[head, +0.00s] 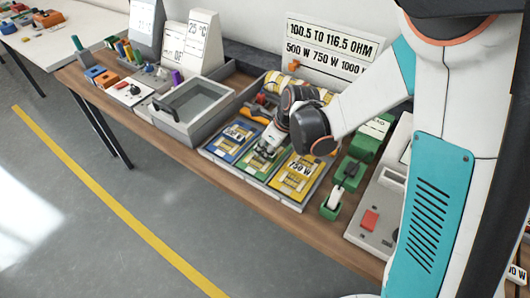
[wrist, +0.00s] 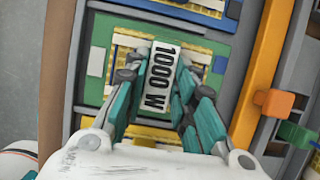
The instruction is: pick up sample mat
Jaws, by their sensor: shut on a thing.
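The sample mat is a green panel with gold mesh, which lies in the middle slot of the grey tray in the head view (head: 248,166). In the wrist view the green mat (wrist: 214,82) carries an upright-looking white label (wrist: 158,78) reading 1000 W. My gripper (head: 267,147) reaches down over the green mat from the right. The fingers hide part of the mesh. I cannot tell whether the mat is lifted from its slot.
The grey tray (head: 208,152) also holds a blue mat (head: 228,143) at left and a yellow mat (head: 290,190) at right. A grey open bin (head: 178,125) stands left of it. Green blocks (head: 345,177) stand to the right. An orange bar (wrist: 262,60) runs close by.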

